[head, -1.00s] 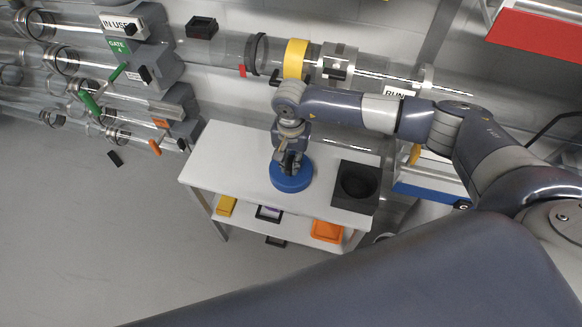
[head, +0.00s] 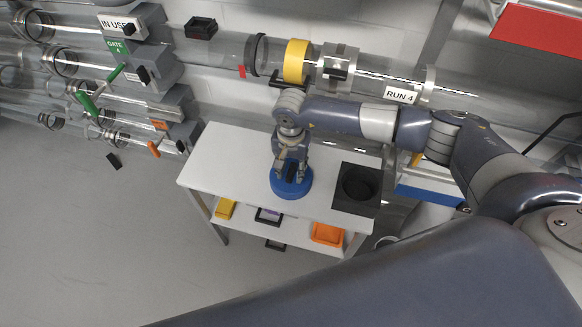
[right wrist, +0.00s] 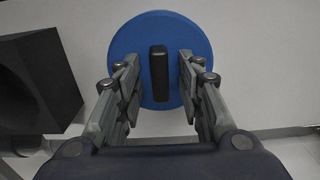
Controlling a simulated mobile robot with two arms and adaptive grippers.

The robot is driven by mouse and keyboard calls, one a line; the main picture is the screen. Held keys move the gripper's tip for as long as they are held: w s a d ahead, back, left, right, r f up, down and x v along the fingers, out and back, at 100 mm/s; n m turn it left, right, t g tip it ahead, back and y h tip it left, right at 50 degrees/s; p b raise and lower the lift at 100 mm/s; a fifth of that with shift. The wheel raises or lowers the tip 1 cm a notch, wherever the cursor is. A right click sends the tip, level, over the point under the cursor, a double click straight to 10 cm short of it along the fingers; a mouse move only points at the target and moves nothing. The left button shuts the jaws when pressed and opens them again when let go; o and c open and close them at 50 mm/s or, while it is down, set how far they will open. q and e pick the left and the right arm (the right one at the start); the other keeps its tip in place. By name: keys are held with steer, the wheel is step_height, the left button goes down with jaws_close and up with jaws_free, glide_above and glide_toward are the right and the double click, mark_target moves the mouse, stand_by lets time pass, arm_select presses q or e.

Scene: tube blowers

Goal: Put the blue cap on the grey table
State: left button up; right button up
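The blue cap (head: 291,193) is a round disc lying flat on the grey table (head: 228,160), near the middle of its top. It has a black bar handle (right wrist: 158,73) standing up across its centre. My right gripper (head: 290,172) is directly over the cap, pointing down. In the right wrist view its two fingers (right wrist: 154,66) are spread on either side of the handle, with a gap on each side. The blue cap also shows there (right wrist: 190,42). My left gripper is not in view.
A black box (head: 343,204) with a round hole stands at the table's right end. Below, a shelf holds a yellow bin (head: 225,208) and an orange bin (head: 327,233). Clear tubes with a yellow ring (head: 296,61) run along the wall behind. The table's left part is clear.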

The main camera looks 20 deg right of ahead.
mark_target(291, 170)
steer(key=shift+r, duration=0.25)
step_height(291, 170, up, 12)
steer(key=b, duration=0.1)
steer(key=shift+f, duration=0.1)
stand_by(0.4)
